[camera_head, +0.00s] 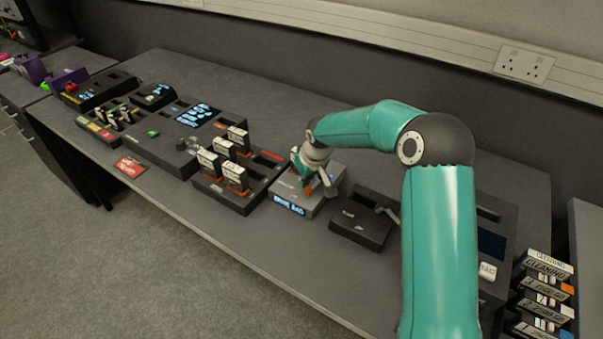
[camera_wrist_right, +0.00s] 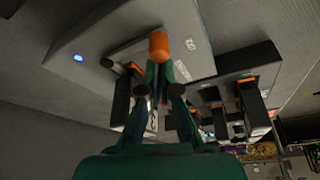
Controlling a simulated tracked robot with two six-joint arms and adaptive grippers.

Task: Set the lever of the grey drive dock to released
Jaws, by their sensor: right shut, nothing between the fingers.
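The grey drive dock (camera_head: 293,203) sits on the bench near the middle of the head view, with a lit blue text display on its front. In the right wrist view the grey dock (camera_wrist_right: 115,50) fills the upper left, with a small blue light. An orange rounded end, which looks like the lever's knob (camera_wrist_right: 158,45), shows right at the fingertips there. My right gripper (camera_head: 307,183) is over the dock; in the wrist view its fingers (camera_wrist_right: 158,72) are shut with nothing between them. Whether they touch the knob, and the lever's setting, I cannot tell. My left gripper is out of view.
A rack of upright white-labelled cartridges (camera_head: 233,180) stands left of the dock. A black dock with a lever (camera_head: 362,222) stands close on its right. A red card (camera_head: 130,167) lies near the front edge. Labelled boxes (camera_head: 545,285) are stacked at the far right.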

